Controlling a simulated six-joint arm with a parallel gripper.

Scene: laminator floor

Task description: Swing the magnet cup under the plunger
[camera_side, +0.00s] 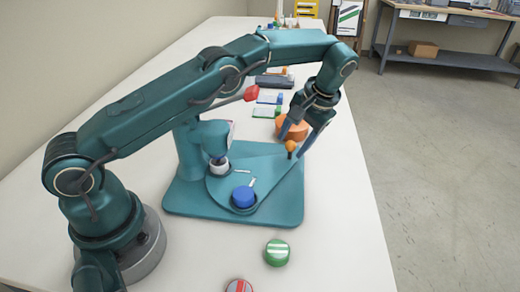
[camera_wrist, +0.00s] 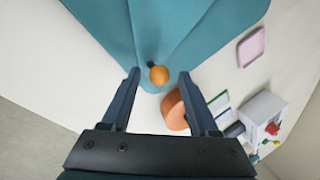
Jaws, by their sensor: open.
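The teal press (camera_side: 284,205) stands on the table, with its plunger head (camera_side: 215,138) at the left. Its fan-shaped swing plate (camera_side: 265,172) carries a cup with a blue insert (camera_side: 243,197) at the front, clear of the plunger. A second, pale-topped cup (camera_side: 219,167) sits under the plunger. I cannot tell from markings which is the magnet cup. An orange knob (camera_side: 291,147) stands at the plate's right end. My gripper (camera_side: 294,146) is open, with its fingers on either side of the knob. The wrist view shows the knob (camera_wrist: 158,75) between the fingertips, with gaps beside it.
A red-ended lever (camera_side: 250,93) rises from the press. An orange round object (camera_side: 292,127) lies close behind the gripper. A pink tray (camera_wrist: 251,47) and a white box (camera_wrist: 262,108) are further off.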

